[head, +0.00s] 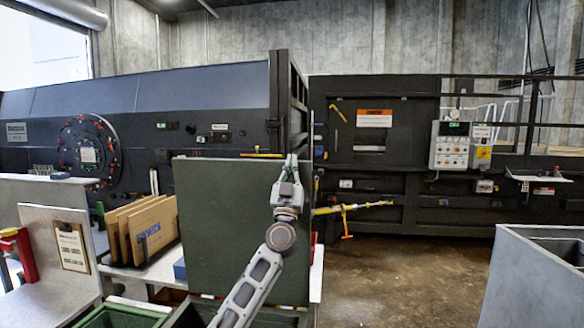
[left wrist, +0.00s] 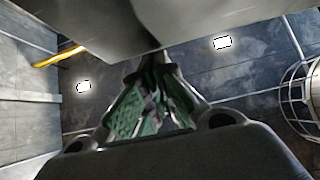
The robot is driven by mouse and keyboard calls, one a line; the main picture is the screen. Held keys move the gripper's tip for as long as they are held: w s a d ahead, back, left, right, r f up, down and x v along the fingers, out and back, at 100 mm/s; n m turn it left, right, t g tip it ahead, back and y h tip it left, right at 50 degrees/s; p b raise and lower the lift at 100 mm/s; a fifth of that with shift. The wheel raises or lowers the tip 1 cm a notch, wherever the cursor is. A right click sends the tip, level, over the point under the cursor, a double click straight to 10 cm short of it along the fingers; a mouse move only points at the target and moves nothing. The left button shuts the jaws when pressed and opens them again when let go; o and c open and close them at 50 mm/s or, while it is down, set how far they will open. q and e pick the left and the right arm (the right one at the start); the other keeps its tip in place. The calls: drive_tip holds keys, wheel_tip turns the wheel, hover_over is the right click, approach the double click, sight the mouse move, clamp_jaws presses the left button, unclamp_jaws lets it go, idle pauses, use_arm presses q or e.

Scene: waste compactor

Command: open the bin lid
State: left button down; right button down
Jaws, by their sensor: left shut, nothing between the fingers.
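The bin lid (head: 225,225) is a dark green flat panel in the middle of the head view. It stands roughly upright behind an open dark bin (head: 258,317) at the bottom edge. My left gripper (head: 291,158) points up in front of the lid's right part, with its tips near the lid's top edge. Its fingers are shut and empty; they also show in the left wrist view (left wrist: 154,62). I cannot tell whether they touch the lid. A grey surface (left wrist: 100,22) crosses the top of the wrist view; I cannot tell what it is. My right gripper is out of view.
Green bin (head: 120,316) and cardboard pieces (head: 142,230) are left of the lid. A clipboard (head: 71,246) is on a grey panel farther left. The dark compactor (head: 400,200) stands behind. A grey container (head: 535,280) is at right, with open floor (head: 400,270) before it.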

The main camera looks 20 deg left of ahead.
use_arm(q)
drive_tip(key=shift+w, duration=0.1)
drive_tip(key=shift+w+a+b, duration=0.25)
drive_tip(key=shift+w+b, duration=0.1)
drive_tip(key=shift+w, duration=0.55)
drive_tip(key=shift+w+a+b, duration=0.2)
drive_tip(key=shift+w+b, duration=0.1)
drive_tip(key=shift+w, duration=0.55)
drive_tip(key=w+a+g+p, duration=0.1)
drive_tip(key=w+a+p, duration=0.1)
drive_tip(key=w, duration=0.6)
drive_tip(key=shift+w+a+p, duration=0.15)
drive_tip(key=shift+w+p, duration=0.25)
drive_tip(key=shift+p, duration=0.45)
drive_tip(key=shift+f, duration=0.1)
